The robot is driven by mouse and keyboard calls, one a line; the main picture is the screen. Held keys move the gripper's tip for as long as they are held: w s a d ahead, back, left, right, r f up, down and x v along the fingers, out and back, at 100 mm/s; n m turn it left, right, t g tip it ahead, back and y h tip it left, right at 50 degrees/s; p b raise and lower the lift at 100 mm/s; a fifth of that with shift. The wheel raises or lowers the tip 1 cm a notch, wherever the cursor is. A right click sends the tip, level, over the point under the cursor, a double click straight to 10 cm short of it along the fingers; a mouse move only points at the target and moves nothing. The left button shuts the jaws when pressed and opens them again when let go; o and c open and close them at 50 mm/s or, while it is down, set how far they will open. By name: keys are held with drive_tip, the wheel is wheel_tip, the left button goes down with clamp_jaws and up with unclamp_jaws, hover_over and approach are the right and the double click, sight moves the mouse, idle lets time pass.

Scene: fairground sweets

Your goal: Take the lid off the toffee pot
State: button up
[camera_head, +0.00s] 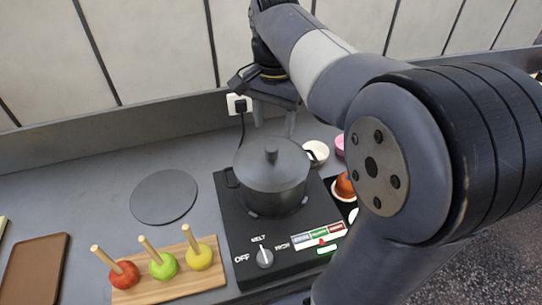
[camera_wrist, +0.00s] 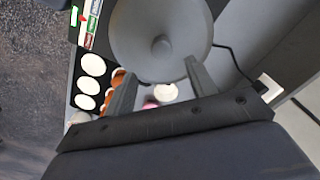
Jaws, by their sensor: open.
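The dark grey toffee pot (camera_head: 272,198) stands on the black hob, with its lid (camera_head: 255,168) on. The lid has a round knob (camera_head: 271,156) in its middle. In the wrist view the lid (camera_wrist: 135,30) fills the top middle, with the knob (camera_wrist: 162,46) facing the camera. My gripper (camera_head: 274,124) is open and empty, behind the pot in the head view. In the wrist view the fingertips of my gripper (camera_wrist: 158,72) sit by the lid's near edge, either side of the knob's line but short of it. Whether they touch the lid cannot be told.
The hob (camera_head: 231,215) has a dial (camera_head: 264,257) in front. A board (camera_head: 180,280) with several apples on sticks, a round dark mat (camera_head: 164,196) and a brown tray (camera_head: 35,268) lie left. Small bowls (camera_head: 316,152) stand right, partly behind my arm. A wall socket (camera_head: 238,103) and cable are behind.

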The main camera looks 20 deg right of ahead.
sight(272, 147)
drive_tip(key=shift+w+f, duration=0.1)
drive_tip(key=shift+f, duration=0.85)
drive_tip(key=shift+a+f, duration=0.15)
drive_tip(key=shift+f, duration=1.2)
drive_tip(key=shift+a+f, duration=0.1)
drive_tip(key=shift+f, duration=1.25)
drive_tip(key=shift+c, duration=0.4)
drive_tip(key=c, duration=1.1)
